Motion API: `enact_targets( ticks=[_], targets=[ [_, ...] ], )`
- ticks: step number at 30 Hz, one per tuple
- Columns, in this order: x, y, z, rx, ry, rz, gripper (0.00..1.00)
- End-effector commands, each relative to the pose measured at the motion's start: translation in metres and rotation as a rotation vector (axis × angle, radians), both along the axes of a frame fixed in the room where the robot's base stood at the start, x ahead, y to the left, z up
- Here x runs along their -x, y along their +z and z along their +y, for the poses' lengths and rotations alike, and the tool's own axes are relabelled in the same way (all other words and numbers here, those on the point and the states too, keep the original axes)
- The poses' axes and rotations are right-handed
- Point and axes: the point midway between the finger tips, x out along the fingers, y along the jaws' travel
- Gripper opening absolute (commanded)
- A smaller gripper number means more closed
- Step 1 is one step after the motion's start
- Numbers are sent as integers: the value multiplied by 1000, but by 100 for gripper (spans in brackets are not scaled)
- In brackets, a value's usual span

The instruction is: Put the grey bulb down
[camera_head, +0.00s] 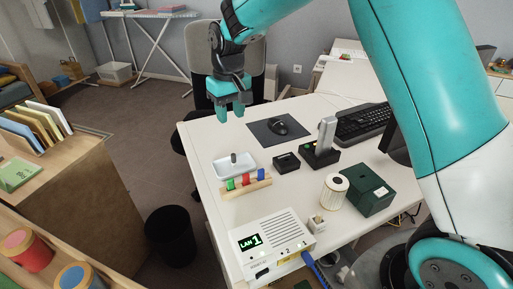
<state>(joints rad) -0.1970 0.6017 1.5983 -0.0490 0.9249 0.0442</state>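My gripper (231,116) hangs above the far left part of the white desk, pointing down. Its two teal fingertips are apart, and I see nothing between them. A small dark grey upright piece (234,158) stands in a shallow white tray (221,170) on the desk, below and apart from my gripper. It may be the grey bulb, but it is too small to be sure. I see no other clear bulb.
A wooden rack (246,189) with red, green and blue pieces stands in front of the tray. A black mat with a mouse (281,127), a small black box (286,162), a grey upright device (326,137), a ribbed white canister (334,190) and a green box (368,189) occupy the desk.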

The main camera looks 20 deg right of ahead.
Motion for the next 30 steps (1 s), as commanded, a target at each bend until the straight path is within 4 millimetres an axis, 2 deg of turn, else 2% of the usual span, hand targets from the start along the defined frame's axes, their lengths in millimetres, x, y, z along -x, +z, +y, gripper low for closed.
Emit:
enact_targets(
  ticks=[1,5,6,9,12,15,18,21,30],
  targets=[
    [21,19,5,-22,34,-12,39],
    [95,57,18,-97,145,-34,39],
    [121,67,21,-122,181,-42,39],
    [186,81,29,-187,264,-56,39],
    [243,86,34,-244,332,-67,39],
    [286,84,36,-287,381,-72,39],
    [311,82,38,-314,410,-76,39],
    [322,81,38,-326,422,-76,39],
    [322,82,38,-326,422,-75,39]
  ],
)
